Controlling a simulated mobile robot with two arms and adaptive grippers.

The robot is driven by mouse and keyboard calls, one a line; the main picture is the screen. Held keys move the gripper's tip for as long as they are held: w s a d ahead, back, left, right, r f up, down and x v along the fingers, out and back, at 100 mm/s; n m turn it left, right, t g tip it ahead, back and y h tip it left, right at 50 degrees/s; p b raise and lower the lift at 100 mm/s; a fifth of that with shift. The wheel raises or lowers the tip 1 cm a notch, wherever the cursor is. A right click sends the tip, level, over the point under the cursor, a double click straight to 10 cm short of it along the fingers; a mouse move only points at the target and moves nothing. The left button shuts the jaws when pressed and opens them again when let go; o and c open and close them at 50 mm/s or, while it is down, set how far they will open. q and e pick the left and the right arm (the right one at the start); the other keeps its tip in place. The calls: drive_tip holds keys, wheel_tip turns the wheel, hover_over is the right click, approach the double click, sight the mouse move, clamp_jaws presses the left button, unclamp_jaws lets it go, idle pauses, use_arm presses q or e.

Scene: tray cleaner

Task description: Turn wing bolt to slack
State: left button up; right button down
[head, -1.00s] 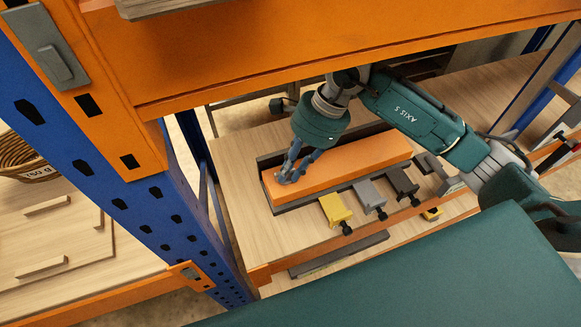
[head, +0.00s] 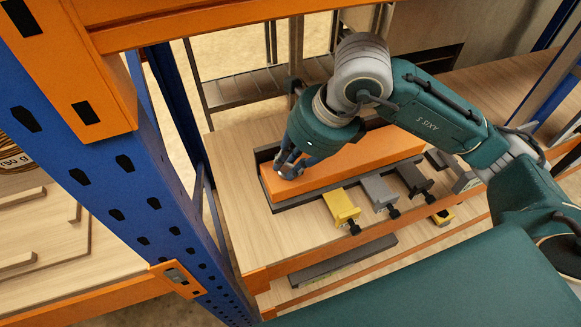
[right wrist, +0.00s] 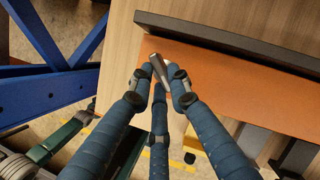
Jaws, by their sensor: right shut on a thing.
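The orange block (head: 350,162) lies in a dark frame (head: 300,203) on the wooden table. My right gripper (head: 288,174) reaches down to the block's left end, with its blue fingers bent inward. In the right wrist view, the fingers (right wrist: 160,75) are shut on a small grey metal piece, apparently the wing bolt (right wrist: 155,62), at the edge of the orange surface (right wrist: 215,75). In the head view the bolt is hidden by the fingers and wrist. How far it is turned cannot be seen. My left gripper is not in view.
Yellow (head: 341,206), grey (head: 378,191) and black (head: 414,178) clamp-like pieces with dark knobs line the table's front side. A blue upright (head: 130,190) stands at left. An orange beam (head: 210,20) crosses above. Bare wood (head: 240,165) lies left of the block.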

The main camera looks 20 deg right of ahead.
drive_tip(key=shift+a+m+t+h+b, duration=0.15)
drive_tip(key=shift+m+t+h+b, duration=0.2)
drive_tip(key=shift+m+b, duration=0.6)
drive_tip(key=shift+r+m, duration=0.1)
drive_tip(key=shift+m, duration=0.25)
drive_tip(key=shift+w, duration=0.1)
drive_tip(key=c, duration=1.6)
unclamp_jaws()
drive_tip(key=shift+c, duration=0.2)
drive_tip(key=shift+p, duration=0.3)
